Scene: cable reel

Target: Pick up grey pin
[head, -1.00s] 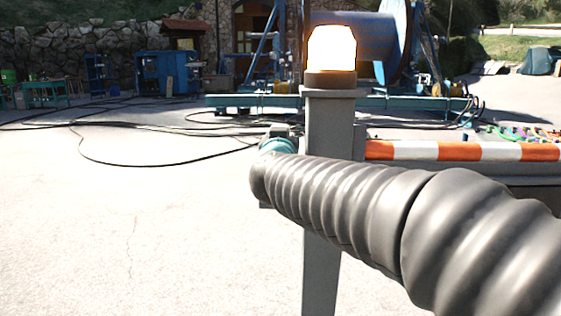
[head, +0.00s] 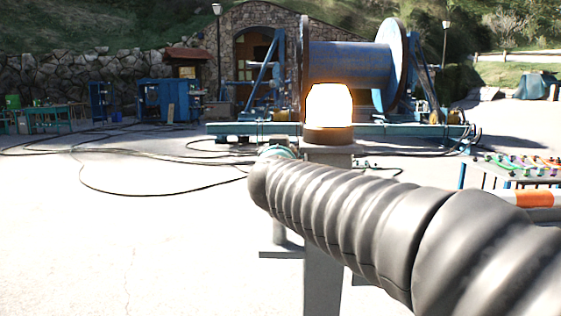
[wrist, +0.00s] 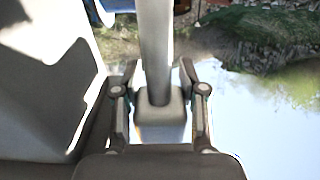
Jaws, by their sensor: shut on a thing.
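My gripper (wrist: 160,88) is in the wrist view, with one finger on each side of a grey pin. The grey pin (wrist: 156,40) is a smooth round shaft rising from a pale squared block (wrist: 161,122) between the fingers. The fingers are shut on it. The shaft's top runs out of the picture. In the head view my ribbed dark arm crosses the lower right, and neither the gripper nor the pin can be made out there.
A glowing lamp (head: 329,106) on a grey post stands close ahead. A blue cable reel (head: 350,66) stands behind it. A table with colourful small items (head: 520,165) and an orange-white barrier (head: 535,199) are at right. Black cables (head: 110,192) lie on the ground; the left foreground is clear.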

